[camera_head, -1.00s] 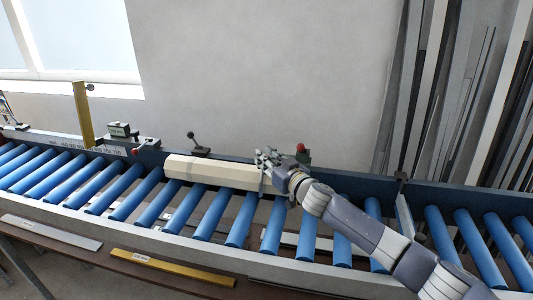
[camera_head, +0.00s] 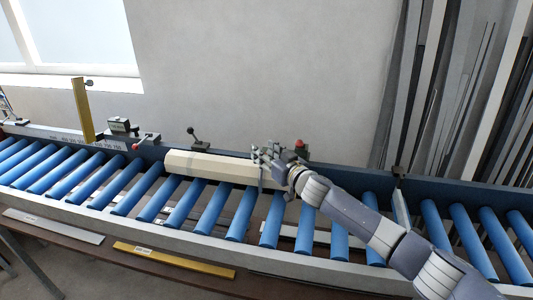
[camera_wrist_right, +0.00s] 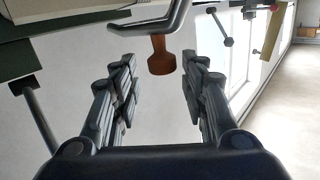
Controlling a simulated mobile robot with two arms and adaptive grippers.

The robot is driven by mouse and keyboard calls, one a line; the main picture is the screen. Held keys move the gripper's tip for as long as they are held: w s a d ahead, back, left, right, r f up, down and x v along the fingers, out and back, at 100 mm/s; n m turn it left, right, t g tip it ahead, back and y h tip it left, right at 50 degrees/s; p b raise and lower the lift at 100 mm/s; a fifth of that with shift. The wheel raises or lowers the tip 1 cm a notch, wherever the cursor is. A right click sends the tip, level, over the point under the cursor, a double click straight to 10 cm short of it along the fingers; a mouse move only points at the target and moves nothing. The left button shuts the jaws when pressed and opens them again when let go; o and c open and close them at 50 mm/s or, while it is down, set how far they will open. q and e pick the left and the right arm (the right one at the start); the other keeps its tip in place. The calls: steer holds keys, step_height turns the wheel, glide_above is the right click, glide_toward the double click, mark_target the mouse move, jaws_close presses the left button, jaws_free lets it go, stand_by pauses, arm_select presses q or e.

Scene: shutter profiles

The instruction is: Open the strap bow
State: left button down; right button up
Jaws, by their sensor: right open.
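A long cream bundle of shutter profiles (camera_head: 215,167) lies along the roller conveyor in the head view. A thin grey band (camera_head: 261,178), perhaps part of the strap bow, crosses its right end. My right gripper (camera_head: 268,154) is over that end. In the right wrist view its fingers (camera_wrist_right: 157,88) are spread with nothing between them. A bent grey metal bar (camera_wrist_right: 148,26) crosses above the fingertips, with an orange-brown knob (camera_wrist_right: 161,62) in front of the gap; I cannot tell whether they touch the fingers. The bow's exact shape is hidden in the head view. My left gripper is not in view.
A black lever with a round knob (camera_head: 195,136) stands behind the bundle. A red button (camera_head: 302,144) is just behind my right wrist. A yellow upright plate (camera_head: 82,110) stands at the left. Blue rollers (camera_head: 87,178) are bare left of the bundle.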

steer(key=shift+s, duration=0.1)
steer(key=v, duration=1.2)
